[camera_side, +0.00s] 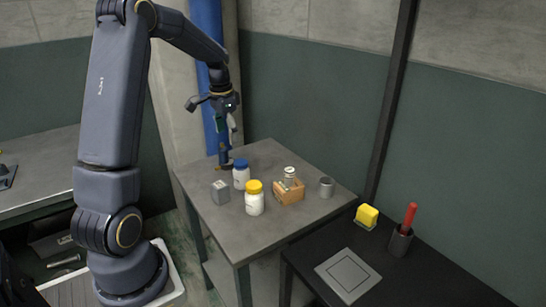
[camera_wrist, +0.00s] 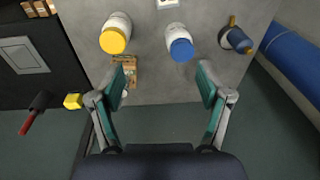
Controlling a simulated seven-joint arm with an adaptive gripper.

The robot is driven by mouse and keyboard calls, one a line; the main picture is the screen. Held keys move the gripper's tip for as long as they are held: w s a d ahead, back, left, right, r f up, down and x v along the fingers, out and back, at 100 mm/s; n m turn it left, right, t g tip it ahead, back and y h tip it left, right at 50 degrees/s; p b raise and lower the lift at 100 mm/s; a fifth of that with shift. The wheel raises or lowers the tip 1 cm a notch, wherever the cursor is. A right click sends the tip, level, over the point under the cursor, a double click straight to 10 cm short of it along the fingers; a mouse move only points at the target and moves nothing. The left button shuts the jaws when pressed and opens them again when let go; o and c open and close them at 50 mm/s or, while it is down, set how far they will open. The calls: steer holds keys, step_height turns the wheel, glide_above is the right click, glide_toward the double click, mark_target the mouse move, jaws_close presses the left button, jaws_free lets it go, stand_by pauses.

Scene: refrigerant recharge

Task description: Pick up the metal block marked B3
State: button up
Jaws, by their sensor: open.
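A small grey metal block (camera_side: 220,192) stands on the grey table near its left edge, left of the jars. Any marking on it is too small to read. In the wrist view what seems to be this block (camera_wrist: 167,3) is cut off at the top edge, beyond the two jars. My gripper (camera_side: 232,122) is above the far left part of the table, well apart from the block. In the wrist view my gripper (camera_wrist: 162,76) is open, with nothing between its fingers.
A blue-lidded jar (camera_side: 241,174) and a yellow-lidded jar (camera_side: 254,198) stand beside the block. A wooden holder (camera_side: 289,194) with a small bottle and a metal cup (camera_side: 326,187) are farther right. A blue-and-brown object (camera_side: 225,157) stands at the back left. The table's front is clear.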

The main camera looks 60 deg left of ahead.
steer(key=n, duration=0.1)
glide_toward(219, 184)
steer(key=shift+g+h, duration=0.3)
steer(key=shift+g, duration=0.1)
steer(key=f, duration=0.5)
steer(key=shift+w+a+f, duration=0.3)
steer(key=shift+w, duration=0.05)
step_height(219, 184, down, 6)
steer(key=shift+d+r, duration=0.1)
steer(key=shift+d, duration=0.1)
jaws_close()
steer(key=shift+r, duration=0.1)
